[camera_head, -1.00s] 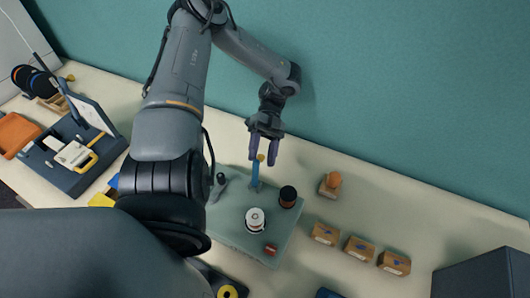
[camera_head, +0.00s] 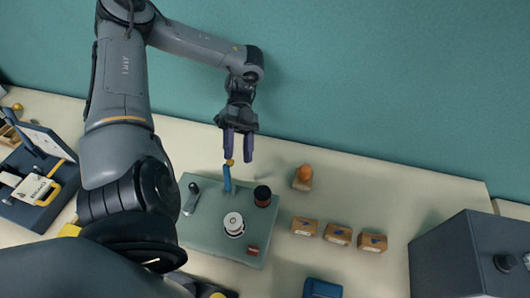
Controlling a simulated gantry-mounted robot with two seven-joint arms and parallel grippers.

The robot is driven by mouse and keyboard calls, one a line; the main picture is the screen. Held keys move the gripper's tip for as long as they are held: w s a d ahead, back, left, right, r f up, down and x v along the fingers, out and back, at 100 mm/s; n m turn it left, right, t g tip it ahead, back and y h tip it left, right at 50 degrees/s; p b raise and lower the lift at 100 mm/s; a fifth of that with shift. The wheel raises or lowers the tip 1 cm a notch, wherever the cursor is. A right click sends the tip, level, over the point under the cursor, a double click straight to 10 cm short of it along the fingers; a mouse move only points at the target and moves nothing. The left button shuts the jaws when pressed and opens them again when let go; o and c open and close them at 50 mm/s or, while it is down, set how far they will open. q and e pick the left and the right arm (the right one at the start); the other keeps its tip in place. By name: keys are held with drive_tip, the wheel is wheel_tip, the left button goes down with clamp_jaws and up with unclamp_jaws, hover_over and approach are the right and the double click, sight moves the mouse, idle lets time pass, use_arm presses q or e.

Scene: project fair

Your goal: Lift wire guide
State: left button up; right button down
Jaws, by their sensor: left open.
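A slim blue piece with a small yellow tip (camera_head: 227,179), which looks like the wire guide, stands on the grey-green mat (camera_head: 205,235) near its back edge. My left gripper (camera_head: 238,160) points down just above it. Its two purple fingers are apart with nothing seen between them. The yellow tip shows close below the left finger; I cannot tell whether they touch. My right gripper is not in view.
On the mat are a white spool (camera_head: 233,223), a dark jar (camera_head: 262,196), a small red-brown block (camera_head: 253,250) and a grey tool (camera_head: 191,199). Several small cardboard boxes (camera_head: 338,234) and an orange-topped stamp (camera_head: 303,178) stand to the right. A dark box (camera_head: 445,262) is at far right.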

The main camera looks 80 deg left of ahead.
use_arm(q)
drive_tip(key=w+d+r, duration=0.5)
drive_tip(key=d, duration=0.1)
drive_tip(key=shift+d+b, duration=0.35)
drive_tip(key=shift+b, duration=0.05)
drive_tip(key=shift+w, duration=0.1)
drive_tip(key=shift+r, duration=0.1)
idle(0.5)
